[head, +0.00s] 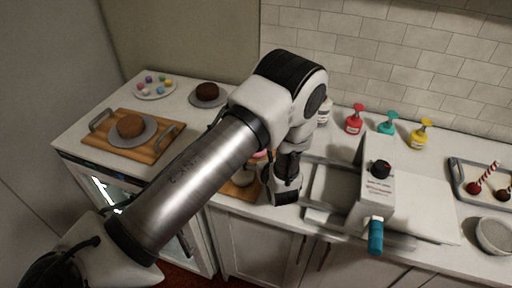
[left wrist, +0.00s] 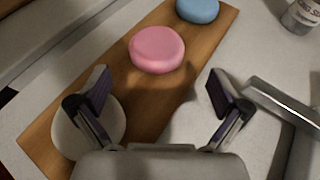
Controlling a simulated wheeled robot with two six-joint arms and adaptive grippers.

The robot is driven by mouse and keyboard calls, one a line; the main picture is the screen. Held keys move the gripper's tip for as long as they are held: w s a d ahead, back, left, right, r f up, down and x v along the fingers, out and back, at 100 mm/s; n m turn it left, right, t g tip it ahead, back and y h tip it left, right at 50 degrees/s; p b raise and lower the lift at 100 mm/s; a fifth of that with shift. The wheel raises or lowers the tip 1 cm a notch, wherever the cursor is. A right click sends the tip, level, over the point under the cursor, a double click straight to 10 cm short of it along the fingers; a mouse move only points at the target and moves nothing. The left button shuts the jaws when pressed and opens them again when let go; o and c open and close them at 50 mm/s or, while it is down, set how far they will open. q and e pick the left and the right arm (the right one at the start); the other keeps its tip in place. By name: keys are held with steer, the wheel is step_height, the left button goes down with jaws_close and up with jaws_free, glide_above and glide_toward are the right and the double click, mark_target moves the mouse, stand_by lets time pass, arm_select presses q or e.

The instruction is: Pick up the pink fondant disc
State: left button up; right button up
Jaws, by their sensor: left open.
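The pink fondant disc (left wrist: 157,49) lies on a long wooden board (left wrist: 140,95), with a blue disc (left wrist: 198,9) beyond it and a white disc (left wrist: 88,128) nearer. In the left wrist view my left gripper (left wrist: 159,84) is open and empty. Its two fingers are spread on either side of the board, short of the pink disc. The left finger covers part of the white disc. In the head view only a sliver of the pink disc (head: 260,154) shows behind my left arm, which hides most of the board. My right gripper is not in view.
A white machine with a teal handle (head: 376,236) stands right of my left wrist. Red, teal and yellow bottles (head: 421,134) stand along the tiled wall. A wooden tray (head: 97,144) with a cake is at the left. A metal bar (left wrist: 285,104) lies right of the gripper.

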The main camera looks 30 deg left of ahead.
arm_select(q)
steer(key=p+x, duration=0.2)
steer(key=x, duration=0.2)
steer(key=shift+a+f, duration=0.1)
steer(key=shift+a, duration=0.25)
steer(key=shift+a+f, duration=0.15)
steer(key=shift+f, duration=0.05)
steer(key=shift+d+r, duration=0.15)
steer(key=shift+d, duration=0.1)
steer(key=c, duration=1.2)
steer(key=shift+a, duration=0.1)
